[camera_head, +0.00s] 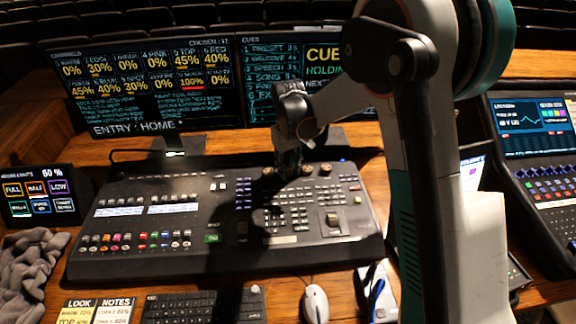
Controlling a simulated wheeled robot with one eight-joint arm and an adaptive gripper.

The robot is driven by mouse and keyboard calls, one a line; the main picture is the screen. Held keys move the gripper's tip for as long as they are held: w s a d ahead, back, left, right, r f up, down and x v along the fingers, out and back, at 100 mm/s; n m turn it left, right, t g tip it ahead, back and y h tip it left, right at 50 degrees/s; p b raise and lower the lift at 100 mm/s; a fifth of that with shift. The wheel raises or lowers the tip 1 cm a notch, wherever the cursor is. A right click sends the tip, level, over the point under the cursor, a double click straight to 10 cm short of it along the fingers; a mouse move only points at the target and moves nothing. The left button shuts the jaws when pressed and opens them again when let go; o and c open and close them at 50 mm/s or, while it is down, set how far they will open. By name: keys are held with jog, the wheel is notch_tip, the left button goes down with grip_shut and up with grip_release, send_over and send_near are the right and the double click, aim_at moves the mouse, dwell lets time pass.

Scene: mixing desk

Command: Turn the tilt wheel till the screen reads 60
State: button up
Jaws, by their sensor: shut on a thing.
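The mixing desk's black console (130,255) lies on the wooden table, with a row of small brass-topped wheels along its upper right edge. My gripper (289,166) comes down from above onto this row and is shut on one wheel, mostly hidden by the fingers. Other wheels show to its right, one of them a brass-topped wheel (325,168). Labels are too small to read, so I cannot tell which is the tilt wheel. The left monitor (140,85) shows a grid of percentages, with 100% underlined in red. A tilt reading cannot be made out.
The right monitor (268,60) is partly covered by my arm. A small touch panel (40,194) at left reads 60 % under a house lights heading. A keyboard (200,306), a mouse (315,303) and a grey cloth (32,265) lie in front. Another console (545,180) stands at right.

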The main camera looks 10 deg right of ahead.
aim_at(288, 169)
jog(key=m, duration=0.5)
dwell(0.5)
jog(key=o, duration=1.1)
notch_tip(288, 169, up, 12)
dwell(0.4)
